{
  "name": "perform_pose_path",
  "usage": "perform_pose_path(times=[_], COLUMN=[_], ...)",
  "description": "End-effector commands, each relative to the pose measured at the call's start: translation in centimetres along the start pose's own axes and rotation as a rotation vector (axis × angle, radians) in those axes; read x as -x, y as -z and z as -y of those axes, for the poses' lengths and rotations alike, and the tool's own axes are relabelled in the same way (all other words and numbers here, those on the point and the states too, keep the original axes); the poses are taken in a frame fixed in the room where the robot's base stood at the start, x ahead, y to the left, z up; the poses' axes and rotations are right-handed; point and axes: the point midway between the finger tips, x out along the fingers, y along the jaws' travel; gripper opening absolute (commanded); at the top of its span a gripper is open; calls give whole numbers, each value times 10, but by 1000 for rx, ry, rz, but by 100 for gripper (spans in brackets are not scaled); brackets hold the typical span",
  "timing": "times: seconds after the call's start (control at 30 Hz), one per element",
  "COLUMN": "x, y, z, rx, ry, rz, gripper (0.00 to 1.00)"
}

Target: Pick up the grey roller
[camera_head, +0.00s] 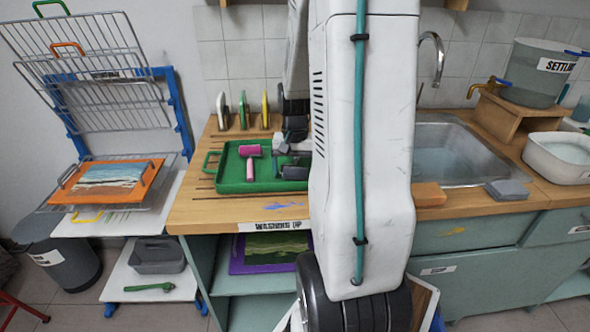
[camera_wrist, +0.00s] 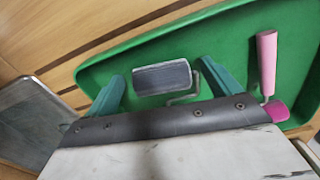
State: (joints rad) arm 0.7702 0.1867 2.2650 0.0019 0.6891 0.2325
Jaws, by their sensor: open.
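The grey roller (camera_wrist: 162,78) lies in the green tray (camera_wrist: 105,75), its dark grey cylinder and bent wire frame showing in the wrist view. My gripper (camera_wrist: 160,72) is open, with one teal finger on each side of the cylinder and a visible gap to both. The roller's handle is hidden under my gripper. In the head view the tray (camera_head: 228,178) sits on the wooden counter, and my arm covers its right side. My gripper (camera_head: 290,145) is over that right part, and the roller is hard to separate from it there.
A pink roller (camera_head: 250,160) lies in the same tray, and shows right of my fingers in the wrist view (camera_wrist: 267,60). Several upright tools (camera_head: 243,110) stand behind the tray. The sink (camera_head: 460,150) is to the right. The counter front (camera_head: 225,212) is mostly clear.

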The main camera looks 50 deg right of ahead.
Motion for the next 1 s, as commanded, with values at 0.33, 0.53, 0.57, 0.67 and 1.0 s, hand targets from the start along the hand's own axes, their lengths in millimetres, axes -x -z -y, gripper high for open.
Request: perform_pose_path(times=[0.33,0.53,0.57,0.67,1.0], x=[1,1,2,6,38], y=[0,0,0,0,-4], z=[0,0,0,0,-13], rx=[1,1,1,1,-5], ry=[0,0,0,0,0], rz=[0,0,0,-1,-1], gripper=[50,50,50,50,50])
